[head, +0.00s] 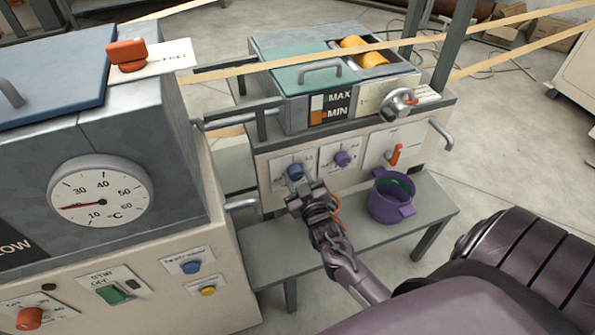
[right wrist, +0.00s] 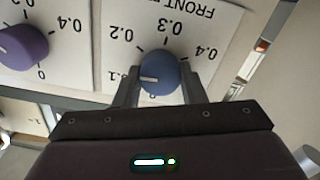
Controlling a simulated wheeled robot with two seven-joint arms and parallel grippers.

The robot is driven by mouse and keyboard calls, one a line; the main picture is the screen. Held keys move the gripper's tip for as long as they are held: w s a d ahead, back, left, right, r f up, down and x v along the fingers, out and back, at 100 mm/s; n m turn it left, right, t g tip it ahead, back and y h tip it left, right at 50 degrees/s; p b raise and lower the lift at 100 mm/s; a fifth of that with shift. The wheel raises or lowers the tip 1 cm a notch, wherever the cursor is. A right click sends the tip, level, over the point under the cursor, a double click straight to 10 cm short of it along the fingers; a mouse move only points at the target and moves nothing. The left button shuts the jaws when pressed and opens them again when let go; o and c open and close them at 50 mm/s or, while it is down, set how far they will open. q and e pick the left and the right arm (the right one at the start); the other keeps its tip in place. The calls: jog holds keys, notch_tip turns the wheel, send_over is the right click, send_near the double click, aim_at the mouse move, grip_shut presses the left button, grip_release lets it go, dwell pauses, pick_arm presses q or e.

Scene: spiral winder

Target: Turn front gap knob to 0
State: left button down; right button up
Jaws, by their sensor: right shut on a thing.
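The front gap knob (right wrist: 160,74) is blue, on a white dial plate seen upside down in the right wrist view. Its white pointer line points left, at about the 0.1 mark. The marks 0.2, 0.3 and 0.4 run around it; the area under the knob is partly hidden by my gripper. In the head view the blue knob (head: 295,171) sits on the left plate of the machine's front panel. My right gripper (head: 298,181) is shut on this knob, with one finger on each side. My left gripper is not in view.
A purple knob (head: 342,159) on a similar plate is beside the blue one. Further right are an orange lever (head: 396,154) and a purple pot (head: 391,200) on a grey bench (head: 265,247). A cabinet with a temperature gauge (head: 101,192) stands at left.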

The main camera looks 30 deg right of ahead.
jog(key=n+p, duration=0.5)
jog(key=n, duration=0.6)
jog(key=n+p, duration=0.1)
jog(key=n, duration=0.2)
jog(key=shift+n+p, duration=0.35)
jog(key=shift+n, duration=0.25)
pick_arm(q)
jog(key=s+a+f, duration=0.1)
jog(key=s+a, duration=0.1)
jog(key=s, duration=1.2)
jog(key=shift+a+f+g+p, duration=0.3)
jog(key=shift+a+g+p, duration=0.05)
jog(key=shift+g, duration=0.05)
pick_arm(e)
jog(key=shift+f+n, duration=0.1)
jog(key=shift+n, duration=1)
jog(key=o, duration=1)
